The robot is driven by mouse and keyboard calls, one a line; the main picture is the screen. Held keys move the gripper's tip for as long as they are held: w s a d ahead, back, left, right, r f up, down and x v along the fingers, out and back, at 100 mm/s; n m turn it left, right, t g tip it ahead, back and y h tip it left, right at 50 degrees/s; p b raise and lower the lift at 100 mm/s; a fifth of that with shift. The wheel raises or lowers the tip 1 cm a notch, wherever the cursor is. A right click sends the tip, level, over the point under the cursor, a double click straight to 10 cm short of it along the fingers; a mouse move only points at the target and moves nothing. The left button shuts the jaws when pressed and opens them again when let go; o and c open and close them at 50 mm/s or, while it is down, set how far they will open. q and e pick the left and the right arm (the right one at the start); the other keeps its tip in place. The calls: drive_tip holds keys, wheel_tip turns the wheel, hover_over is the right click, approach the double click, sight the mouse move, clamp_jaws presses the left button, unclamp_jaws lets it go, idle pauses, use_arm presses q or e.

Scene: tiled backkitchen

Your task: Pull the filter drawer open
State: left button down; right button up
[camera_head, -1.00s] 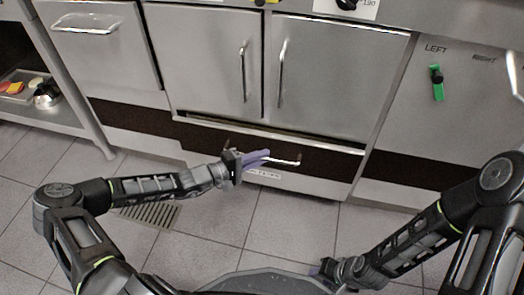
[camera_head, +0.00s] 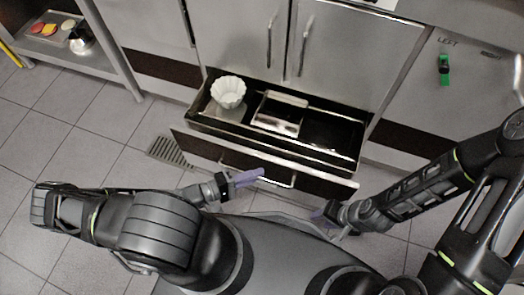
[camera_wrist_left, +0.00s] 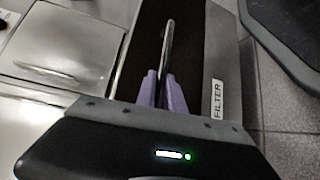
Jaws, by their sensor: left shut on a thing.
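The filter drawer (camera_head: 325,182) stands pulled out from under the cabinet, with its inside showing. In the left wrist view its front (camera_wrist_left: 225,60) carries the label FILTER. My left gripper (camera_head: 260,174) is shut on the drawer's bar handle (camera_head: 284,184); the purple fingers (camera_wrist_left: 164,92) sit on either side of the handle (camera_wrist_left: 168,45) in the wrist view. My right gripper (camera_head: 320,216) is low in front of the drawer, apart from it; its finger gap is too small to make out.
Inside the drawer are a white fluted filter (camera_head: 229,92) and a metal container (camera_head: 279,113). Closed cabinet doors (camera_head: 330,45) stand above. A green switch (camera_head: 444,68) is on the right panel. A shelf (camera_head: 45,45) with a metal pot is at left. A floor grate (camera_head: 168,150) lies beside the drawer.

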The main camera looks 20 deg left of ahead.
use_arm(q)
drive_tip(key=s, duration=0.3)
drive_tip(key=shift+s+p, duration=0.15)
drive_tip(key=shift+p, duration=0.15)
drive_tip(key=c, duration=1.5)
unclamp_jaws()
drive_tip(key=shift+o, duration=0.2)
drive_tip(key=shift+a, duration=0.1)
drive_tip(key=p+v, duration=0.1)
drive_tip(key=v, duration=0.6)
drive_tip(key=shift+s+a, duration=0.2)
drive_tip(key=shift+s, duration=0.1)
